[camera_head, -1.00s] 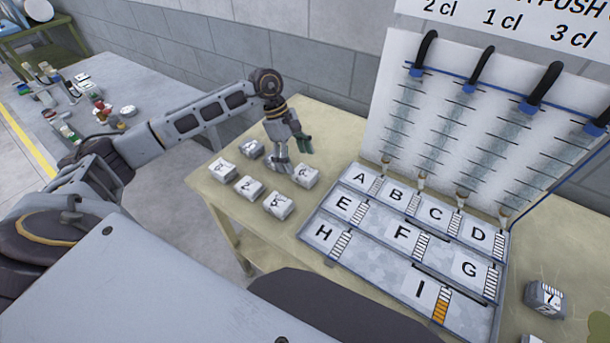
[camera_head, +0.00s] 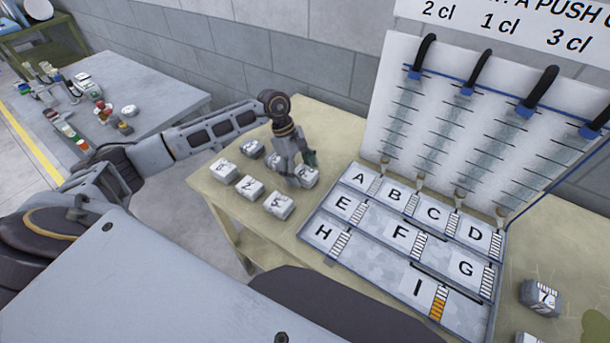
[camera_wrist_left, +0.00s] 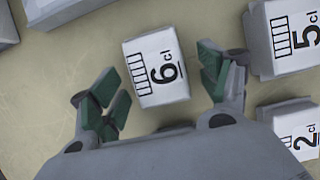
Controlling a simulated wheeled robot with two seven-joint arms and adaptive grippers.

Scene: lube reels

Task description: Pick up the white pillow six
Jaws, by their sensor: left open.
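The white pillow six (camera_wrist_left: 158,88) is a pale block with a black 6 and a barred mark on its top. It lies on the table between the parted green-padded fingers of my left gripper (camera_wrist_left: 163,79) in the left wrist view. The gripper is open, with one finger on each side. My right gripper is in neither view.
Pillow five (camera_wrist_left: 288,38) and pillow two (camera_wrist_left: 296,132) lie close beside the right finger. Several similar pillows (camera_head: 249,187) stand left of the gripper on the table. A lettered tray (camera_head: 340,258) lies to the right, before an upright tube panel (camera_head: 430,130).

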